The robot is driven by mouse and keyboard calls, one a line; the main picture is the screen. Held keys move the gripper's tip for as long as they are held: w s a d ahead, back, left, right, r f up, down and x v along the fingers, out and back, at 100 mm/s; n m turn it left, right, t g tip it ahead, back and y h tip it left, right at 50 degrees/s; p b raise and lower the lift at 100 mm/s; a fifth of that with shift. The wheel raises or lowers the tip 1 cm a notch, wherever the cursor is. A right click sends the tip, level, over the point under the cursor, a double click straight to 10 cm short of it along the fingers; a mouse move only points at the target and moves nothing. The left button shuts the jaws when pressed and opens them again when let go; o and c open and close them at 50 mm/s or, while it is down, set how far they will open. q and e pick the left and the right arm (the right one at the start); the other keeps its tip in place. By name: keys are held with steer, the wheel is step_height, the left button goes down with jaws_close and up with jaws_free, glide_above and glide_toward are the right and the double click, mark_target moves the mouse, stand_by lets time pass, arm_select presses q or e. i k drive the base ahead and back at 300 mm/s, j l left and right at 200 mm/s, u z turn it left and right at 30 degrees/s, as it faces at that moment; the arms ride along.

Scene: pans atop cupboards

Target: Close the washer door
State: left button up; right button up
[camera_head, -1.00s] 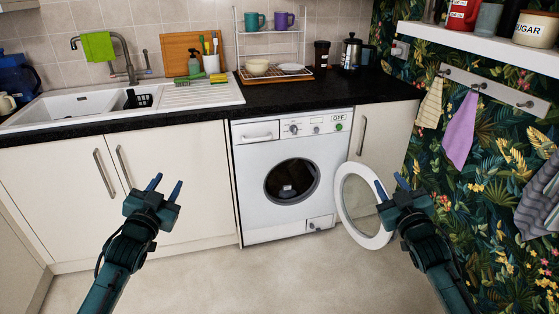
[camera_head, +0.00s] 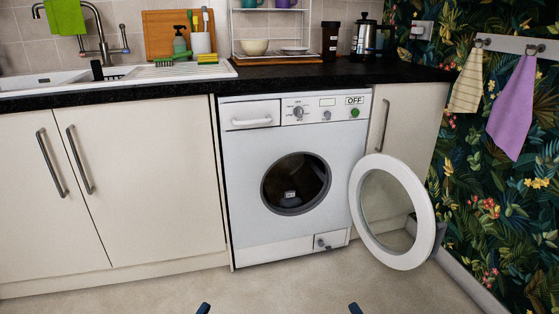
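The white washer (camera_head: 292,150) stands under the dark counter. Its round door (camera_head: 421,215) is swung wide open to the right, with a white ring and clear glass. A dark grey piece (camera_head: 439,238) is at the door's right edge. The round drum opening (camera_head: 295,183) is uncovered and dark inside. Only a small blue tip of my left gripper (camera_head: 203,309) shows at the bottom edge. A small blue tip of my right gripper (camera_head: 354,309) shows there too, below and left of the door, apart from it. The rest of both grippers is out of frame.
Cream cupboards (camera_head: 150,180) with handles stand left of the washer, and another (camera_head: 405,120) is behind the door. A leafy papered wall (camera_head: 500,190) with hanging towels closes off the right. The floor (camera_head: 290,290) in front of the washer is clear.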

mark_target(425, 247)
steer(key=i, duration=0.4)
steer(key=i+l+u, duration=0.1)
steer(key=l, duration=0.25)
steer(key=i+l, duration=0.15)
steer(key=l, duration=0.25)
steer(key=i+l+u, duration=0.15)
steer(key=l, duration=0.25)
steer(key=i+l+u, duration=0.1)
steer(key=l, duration=0.25)
